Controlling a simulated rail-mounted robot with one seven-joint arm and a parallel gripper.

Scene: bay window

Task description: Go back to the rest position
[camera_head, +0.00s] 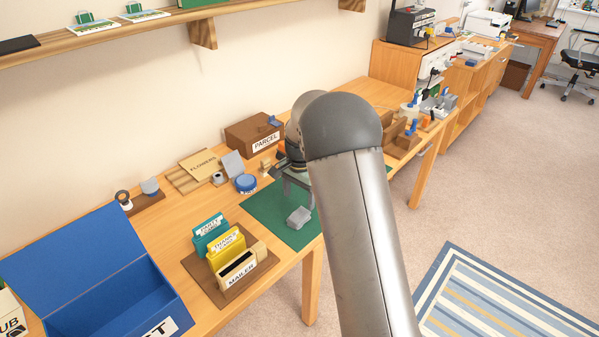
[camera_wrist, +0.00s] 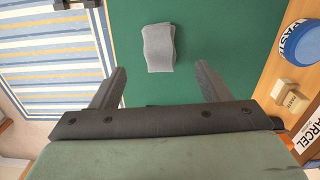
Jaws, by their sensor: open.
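My gripper (camera_wrist: 162,88) is open and empty in the wrist view, with its two dark fingers spread apart. In the head view my arm runs up the middle and hides much of the gripper.
The wooden table (camera_head: 190,270) carries an open blue box (camera_head: 75,265), a card holder (camera_head: 225,292), a blue round tin (camera_head: 246,183) and a parcel box (camera_head: 250,135). A shelf (camera_head: 130,40) runs along the wall above. A wooden rack (camera_head: 403,143) stands right of my arm.

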